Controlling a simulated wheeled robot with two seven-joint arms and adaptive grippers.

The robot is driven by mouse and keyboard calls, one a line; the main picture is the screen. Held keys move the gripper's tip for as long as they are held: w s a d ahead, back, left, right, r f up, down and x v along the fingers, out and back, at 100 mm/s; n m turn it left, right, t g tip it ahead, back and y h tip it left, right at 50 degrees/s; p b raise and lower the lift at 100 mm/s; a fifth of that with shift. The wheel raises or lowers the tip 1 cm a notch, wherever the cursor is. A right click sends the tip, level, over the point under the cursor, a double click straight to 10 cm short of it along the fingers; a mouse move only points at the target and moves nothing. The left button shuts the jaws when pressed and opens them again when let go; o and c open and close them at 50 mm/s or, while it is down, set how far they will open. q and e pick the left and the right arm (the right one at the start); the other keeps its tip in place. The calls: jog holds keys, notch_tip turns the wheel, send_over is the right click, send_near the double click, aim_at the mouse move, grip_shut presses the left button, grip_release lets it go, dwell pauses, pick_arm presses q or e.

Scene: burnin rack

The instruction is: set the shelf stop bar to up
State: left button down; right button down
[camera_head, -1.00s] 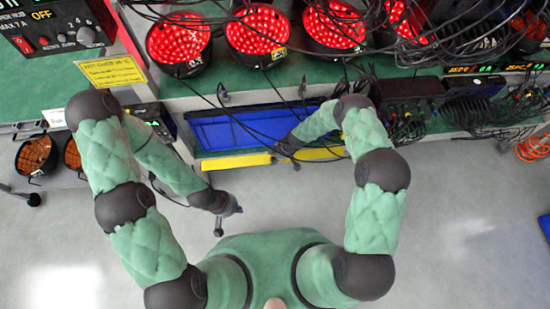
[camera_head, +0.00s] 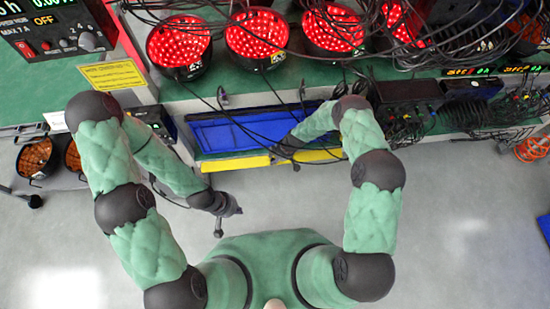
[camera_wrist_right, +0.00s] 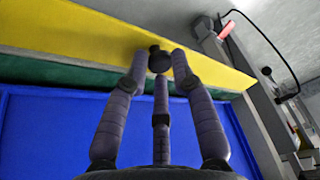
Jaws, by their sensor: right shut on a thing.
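The yellow shelf stop bar (camera_head: 232,164) runs along the front edge of the shelf, below a blue panel (camera_head: 240,131). In the right wrist view the bar (camera_wrist_right: 75,45) crosses the top, and a dark round knob (camera_wrist_right: 159,60) stands on it. My right gripper (camera_head: 285,154) is at the middle of the bar. In the wrist view its fingers (camera_wrist_right: 160,65) are closed around the knob. My left gripper (camera_head: 230,209) hangs below and left of the bar, apart from it. Its fingers are too small to read.
Round units with red lights (camera_head: 257,38) stand on the green shelf above, with many black cables. Some cables hang in front of the blue panel near my right gripper. A black power unit (camera_head: 408,92) stands right of the panel.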

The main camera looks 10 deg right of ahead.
jog(key=shift+w+a+r, duration=0.15)
dwell(0.4)
jog(key=shift+r+p, duration=0.15)
jog(key=shift+p, duration=0.15)
jog(key=shift+w+r+p, duration=0.1)
jog(key=shift+w+p, duration=0.05)
jog(key=shift+p, duration=0.2)
jog(key=shift+w+g, duration=0.15)
jog(key=shift+g, duration=0.25)
jog(key=shift+w+g+b, duration=0.15)
jog(key=shift+g+b, duration=0.25)
jog(key=shift+b, duration=0.35)
jog(key=shift+r, duration=0.1)
jog(key=c, duration=1.1)
grip_release()
jog(key=shift+g, duration=0.3)
jog(key=shift+o, duration=0.2)
